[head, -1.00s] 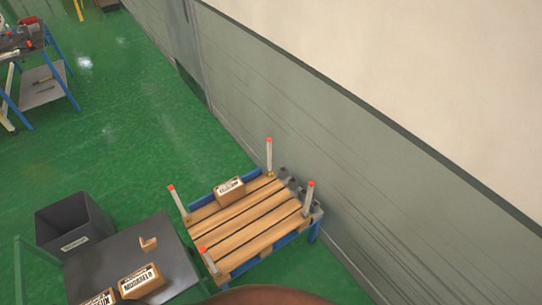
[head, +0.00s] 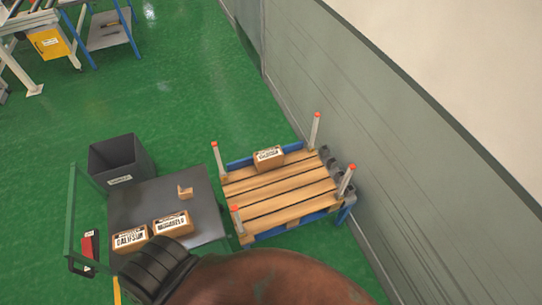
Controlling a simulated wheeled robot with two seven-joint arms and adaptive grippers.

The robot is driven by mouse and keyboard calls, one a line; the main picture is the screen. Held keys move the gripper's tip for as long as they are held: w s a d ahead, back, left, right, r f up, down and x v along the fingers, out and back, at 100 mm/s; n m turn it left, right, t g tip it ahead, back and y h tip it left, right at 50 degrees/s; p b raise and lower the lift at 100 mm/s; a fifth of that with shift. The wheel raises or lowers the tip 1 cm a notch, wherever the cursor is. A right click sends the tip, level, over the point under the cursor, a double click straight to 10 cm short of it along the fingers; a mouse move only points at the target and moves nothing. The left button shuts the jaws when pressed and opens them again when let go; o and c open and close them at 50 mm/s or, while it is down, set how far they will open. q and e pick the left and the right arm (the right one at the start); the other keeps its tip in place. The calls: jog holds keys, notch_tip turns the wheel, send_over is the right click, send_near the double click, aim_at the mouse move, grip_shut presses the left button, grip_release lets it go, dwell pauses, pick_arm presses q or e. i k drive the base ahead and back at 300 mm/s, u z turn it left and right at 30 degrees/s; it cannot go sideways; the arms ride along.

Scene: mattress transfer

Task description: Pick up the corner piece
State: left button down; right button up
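The corner piece (head: 186,193) appears to be the small tan, angled block with an upright part. It sits on the dark grey top of a cart (head: 206,214), near the middle right of that top. Nothing touches it. Neither of my grippers shows in the head view. A large brown rounded shape with a black ribbed part fills the bottom edge and hides part of the floor; it seems to be part of my own body.
Two labelled cartons (head: 130,239) (head: 173,223) lie on the cart's front part. A dark bin (head: 118,160) stands behind it. A wooden pallet (head: 282,192) with red-tipped posts and one carton (head: 269,159) stands at right, by the grey wall (head: 400,150).

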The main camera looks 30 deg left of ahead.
aim_at(185, 194)
jog(key=u, duration=2.2)
